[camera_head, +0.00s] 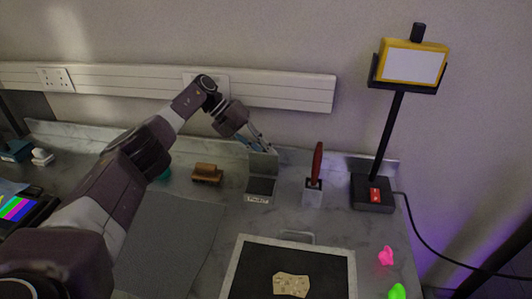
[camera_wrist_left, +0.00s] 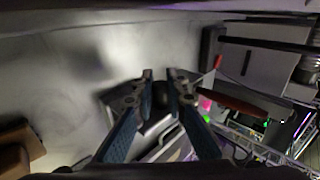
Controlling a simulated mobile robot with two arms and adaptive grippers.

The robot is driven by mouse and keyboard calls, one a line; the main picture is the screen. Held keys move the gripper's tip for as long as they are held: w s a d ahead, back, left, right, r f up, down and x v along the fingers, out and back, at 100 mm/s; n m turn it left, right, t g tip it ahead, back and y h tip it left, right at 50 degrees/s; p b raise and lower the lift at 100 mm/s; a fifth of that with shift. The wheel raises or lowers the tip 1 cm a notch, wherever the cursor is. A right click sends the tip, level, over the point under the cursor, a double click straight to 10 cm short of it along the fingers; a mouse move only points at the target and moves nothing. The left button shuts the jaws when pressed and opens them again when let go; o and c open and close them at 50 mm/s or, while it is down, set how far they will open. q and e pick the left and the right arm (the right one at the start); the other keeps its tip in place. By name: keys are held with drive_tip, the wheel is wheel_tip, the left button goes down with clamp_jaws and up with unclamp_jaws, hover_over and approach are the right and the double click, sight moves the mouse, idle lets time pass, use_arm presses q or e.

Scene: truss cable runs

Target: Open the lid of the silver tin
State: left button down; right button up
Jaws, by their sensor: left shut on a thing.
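The silver tin (camera_head: 257,198) stands on the grey worktop near the back wall, right of a brown wooden block. Its dark inside (camera_head: 262,186) shows, and its lid (camera_head: 263,163) stands raised at the back edge. My left gripper (camera_head: 266,148) reaches in from the left and is shut at the top of the raised lid. In the left wrist view the fingertips (camera_wrist_left: 160,80) are close together over the tin (camera_wrist_left: 150,122), and they hide part of it. The lid's edge between the fingertips is hard to make out. My right gripper is not in view.
A red-handled tool (camera_head: 317,163) stands in a small block right of the tin. The brown wooden block (camera_head: 207,174) is left of it. A black tray (camera_head: 327,266) lies in front. A yellow-framed display (camera_head: 413,64) stands on a post at right. Grey mat (camera_head: 165,240) lies front left.

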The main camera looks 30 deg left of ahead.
use_arm(q)
drive_tip(key=c, duration=1.9)
unclamp_jaws()
drive_tip(key=v, duration=0.7)
drive_tip(key=shift+a+r, duration=0.15)
